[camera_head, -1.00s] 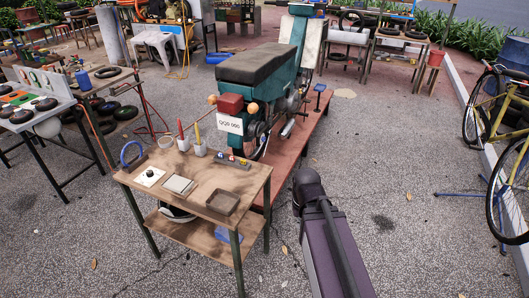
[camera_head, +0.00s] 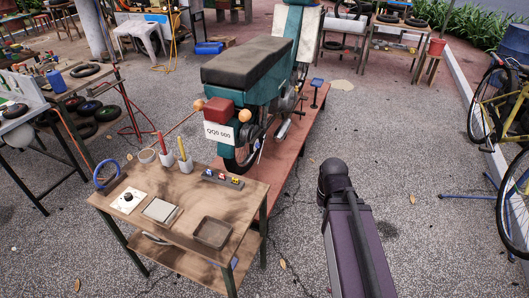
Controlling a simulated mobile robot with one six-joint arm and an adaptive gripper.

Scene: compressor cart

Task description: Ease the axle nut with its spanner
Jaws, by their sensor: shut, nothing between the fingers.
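A teal motorbike (camera_head: 262,108) with a dark seat stands on a low red platform (camera_head: 288,165), its rear toward me. Its rear wheel (camera_head: 238,163) shows below the number plate. A small pale shape (camera_head: 257,148) shows at the right side of the wheel; I cannot tell whether it is the axle nut or a spanner. I cannot pick out the spanner for certain anywhere. My dark purple arm comes in from the bottom right, over the ground right of the platform. My gripper is not visible.
Bicycles (camera_head: 492,110) stand at right.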

